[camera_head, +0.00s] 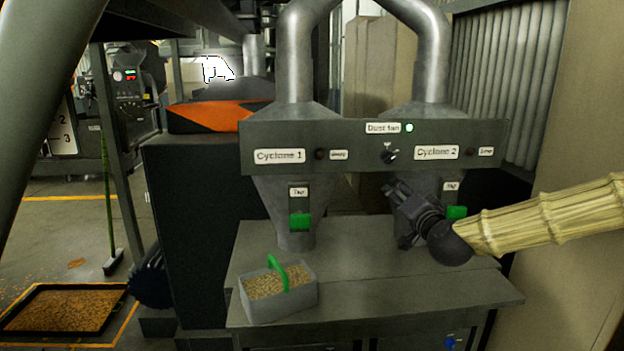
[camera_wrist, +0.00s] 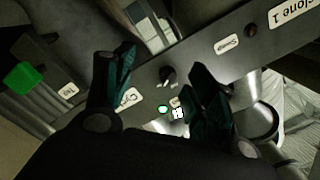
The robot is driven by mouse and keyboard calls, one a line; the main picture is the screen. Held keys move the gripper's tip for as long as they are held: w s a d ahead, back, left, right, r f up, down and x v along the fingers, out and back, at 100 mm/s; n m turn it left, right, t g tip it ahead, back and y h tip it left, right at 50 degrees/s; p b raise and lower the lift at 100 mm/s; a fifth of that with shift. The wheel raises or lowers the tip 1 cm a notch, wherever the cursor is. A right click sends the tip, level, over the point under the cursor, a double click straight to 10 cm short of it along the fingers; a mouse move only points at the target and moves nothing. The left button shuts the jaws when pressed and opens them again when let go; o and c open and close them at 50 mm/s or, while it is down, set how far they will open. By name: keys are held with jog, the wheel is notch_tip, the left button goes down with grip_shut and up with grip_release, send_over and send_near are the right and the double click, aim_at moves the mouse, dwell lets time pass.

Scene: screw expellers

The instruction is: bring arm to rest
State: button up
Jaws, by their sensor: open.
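My gripper (camera_head: 392,187) is in front of the grey control panel (camera_head: 345,136), just below the black Dust fan knob (camera_head: 390,156). My beige-sleeved arm comes in from the right. In the wrist view my gripper (camera_wrist: 163,66) has its two dark fingers spread. The knob (camera_wrist: 168,76) shows between them with nothing held; contact cannot be told. The green lamp (camera_head: 409,128) beside the Dust fan label is lit. The knob's pointer setting is too small to read. My gripper hides part of the Cyclone 2 cone.
A grey bin (camera_head: 262,304) of grain with a green handle stands on the bench (camera_head: 400,306) below Cyclone 1. Green tap handles (camera_head: 300,221) (camera_head: 456,212) are on both cyclones. Ducts (camera_head: 296,60) rise above. A floor tray (camera_head: 20,324) and a broom (camera_head: 105,190) are at left.

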jog(key=s+a+f+n+g, duration=0.1)
jog(key=s+a+f+g, duration=0.15)
jog(key=f, duration=0.75)
jog(key=s+a+f+n+g, duration=0.1)
jog(key=s+a+f+g, duration=0.15)
jog(key=f, duration=0.65)
jog(key=s+a+f+n+g, duration=0.1)
jog(key=s+a+f+g, duration=0.1)
jog(key=s+f, duration=0.6)
jog(key=s+a+f+n+g, duration=0.15)
jog(key=s+f, duration=0.25)
jog(key=f, duration=0.9)
jog(key=s+d+f+n+g, duration=0.1)
jog(key=s+f+g, duration=0.2)
jog(key=s+f, duration=0.3)
jog(key=s+d+f+n+g+h, duration=0.1)
jog(key=s+f, duration=0.5)
jog(key=s, duration=1.1)
jog(key=s+d+f+n+g, duration=0.1)
jog(key=s+f+g, duration=0.4)
jog(key=s, duration=0.6)
notch_tip(320, 180, down, 2)
jog(key=shift+s+d+f+h, duration=0.15)
jog(key=shift+d+h, duration=0.25)
jog(key=shift+d, duration=0.35)
jog(key=shift+n, duration=0.25)
